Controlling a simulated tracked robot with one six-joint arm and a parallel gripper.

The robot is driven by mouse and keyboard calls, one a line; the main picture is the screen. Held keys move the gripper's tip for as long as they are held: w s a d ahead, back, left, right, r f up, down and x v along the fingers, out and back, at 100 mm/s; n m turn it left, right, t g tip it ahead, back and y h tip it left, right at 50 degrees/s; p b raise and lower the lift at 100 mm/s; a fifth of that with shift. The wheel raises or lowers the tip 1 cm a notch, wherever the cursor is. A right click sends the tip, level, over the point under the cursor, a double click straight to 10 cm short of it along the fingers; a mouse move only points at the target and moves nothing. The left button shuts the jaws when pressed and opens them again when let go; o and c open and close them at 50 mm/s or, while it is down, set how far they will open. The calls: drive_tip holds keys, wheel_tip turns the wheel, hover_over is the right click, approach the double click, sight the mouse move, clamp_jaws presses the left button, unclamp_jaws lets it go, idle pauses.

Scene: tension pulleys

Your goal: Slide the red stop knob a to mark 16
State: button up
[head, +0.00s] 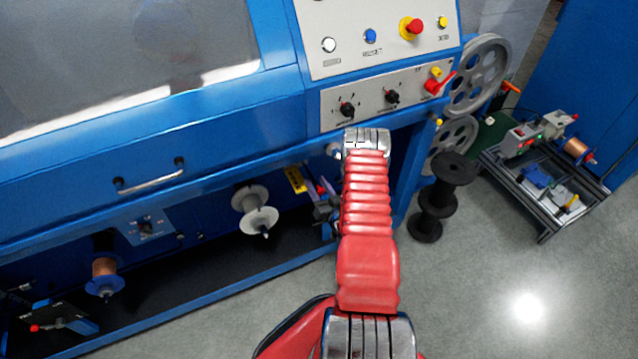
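I cannot make out a red stop knob with a marked scale for certain. A small red knob (36,328) sits on a dark bracket (62,318) at the lower left of the blue machine. Another small red spot (321,189) shows on a dark mechanism (324,207) just left of my arm, partly hidden by it. No numbers or mark 16 can be read. My red ribbed arm rises from the bottom middle to a silver joint in front of the machine. My gripper's fingers do not show.
The blue machine (85,195) fills the left and middle, with a handle (150,181), a white spool (255,213) and a copper spool (104,268). Black spools (440,198) stand to the right, before a cart (548,165). Grey floor (480,285) is clear at the lower right.

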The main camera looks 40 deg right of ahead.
clamp_jaws()
idle(0.3)
drive_tip(key=shift+x, duration=1.2)
drive_tip(key=shift+d, duration=0.15)
drive_tip(key=shift+o, duration=0.6)
unclamp_jaws()
